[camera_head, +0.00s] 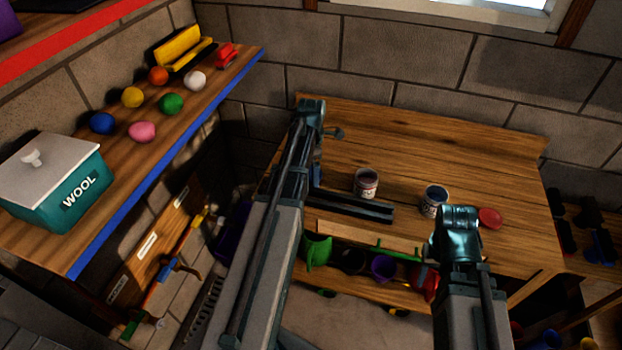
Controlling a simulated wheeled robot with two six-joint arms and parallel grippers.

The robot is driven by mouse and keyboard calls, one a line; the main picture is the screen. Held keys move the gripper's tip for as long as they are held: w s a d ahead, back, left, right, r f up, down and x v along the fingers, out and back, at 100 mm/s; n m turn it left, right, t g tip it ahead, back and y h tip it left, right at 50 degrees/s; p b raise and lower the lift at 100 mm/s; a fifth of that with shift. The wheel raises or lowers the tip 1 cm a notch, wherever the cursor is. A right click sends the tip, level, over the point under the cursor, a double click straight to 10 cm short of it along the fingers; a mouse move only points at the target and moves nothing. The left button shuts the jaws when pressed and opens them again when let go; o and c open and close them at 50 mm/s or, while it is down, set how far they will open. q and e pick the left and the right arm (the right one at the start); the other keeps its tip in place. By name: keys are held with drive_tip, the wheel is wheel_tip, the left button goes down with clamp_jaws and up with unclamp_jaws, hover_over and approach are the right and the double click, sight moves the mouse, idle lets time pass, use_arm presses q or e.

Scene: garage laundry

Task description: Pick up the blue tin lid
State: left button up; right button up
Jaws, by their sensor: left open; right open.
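I cannot clearly make out the blue tin lid. A small blue patch (318,172) shows beside my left arm on the bench, mostly hidden, and I cannot tell what it is. Two open tins stand upright on the wooden bench: one on the left (366,183) and one with bluish contents (434,201). A red lid (489,218) lies flat right of them. My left gripper (314,112) is at the arm's far end, over the bench's left part. My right gripper (458,232) is in front of the right tin. Both are open; their fingers are hard to see.
A dark bar-shaped object (352,206) lies near the bench's (440,140) front edge. Below are several coloured containers, including a green one (317,250). A shelf at left holds coloured balls and a teal WOOL box (62,195). The bench's back is clear, against a block wall.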

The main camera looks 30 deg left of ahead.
sight(311, 173)
use_arm(q)
drive_tip(key=c, duration=1)
drive_tip(key=shift+c, duration=0.2)
drive_tip(key=shift+r, duration=0.1)
drive_tip(key=shift+r+p, duration=0.8)
drive_tip(key=shift+p, duration=0.05)
wheel_tip(311, 173, up, 2)
drive_tip(key=shift+r+p, duration=0.1)
drive_tip(key=shift+p, duration=0.95)
drive_tip(key=s+d, duration=0.3)
drive_tip(key=d, duration=0.1)
drive_tip(key=s+d, duration=0.4)
drive_tip(key=s+d+r+p, duration=0.1)
drive_tip(key=s+d, duration=0.2)
drive_tip(key=d, duration=0.1)
drive_tip(key=shift+s, duration=0.2)
drive_tip(key=shift+d, duration=0.1)
